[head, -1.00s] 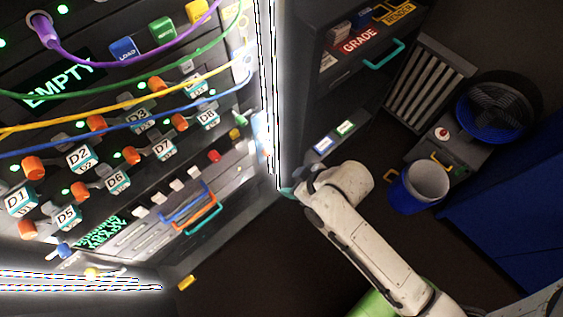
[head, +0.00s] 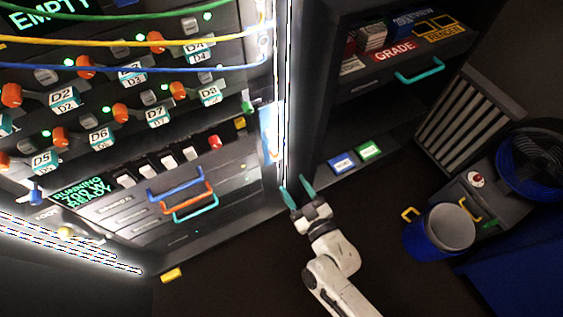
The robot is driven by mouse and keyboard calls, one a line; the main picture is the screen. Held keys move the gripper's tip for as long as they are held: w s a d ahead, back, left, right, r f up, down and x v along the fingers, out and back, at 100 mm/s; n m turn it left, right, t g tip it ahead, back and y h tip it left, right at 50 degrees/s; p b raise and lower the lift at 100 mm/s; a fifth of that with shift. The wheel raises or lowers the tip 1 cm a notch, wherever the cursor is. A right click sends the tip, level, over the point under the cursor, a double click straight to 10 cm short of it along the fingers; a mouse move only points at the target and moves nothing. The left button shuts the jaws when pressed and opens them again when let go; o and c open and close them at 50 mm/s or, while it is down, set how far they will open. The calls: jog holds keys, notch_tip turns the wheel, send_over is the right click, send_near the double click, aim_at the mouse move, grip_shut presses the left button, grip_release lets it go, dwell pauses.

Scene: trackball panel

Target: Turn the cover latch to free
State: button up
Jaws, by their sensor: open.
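My gripper (head: 299,189) has two teal fingers spread apart with nothing between them. It is in front of the lower end of a bright white light strip (head: 284,120) at the cabinet's right edge. I cannot tell for sure which part is the cover latch. Small parts on the panel include a green one (head: 247,107) near the right edge, a red button (head: 213,142), a blue knob (head: 36,193) and a pale yellow ball (head: 65,233) at lower left. The trackball is not clearly identifiable.
Drawers with blue (head: 176,184), orange and teal handles are on the lower panel. Blue and yellow cables cross above. A shelf unit with a red GRADE label (head: 395,50), a blue bin (head: 432,235) and a fan (head: 535,160) stand at right.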

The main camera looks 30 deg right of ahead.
aim_at(272, 151)
jog(key=w, duration=1)
grip_shut()
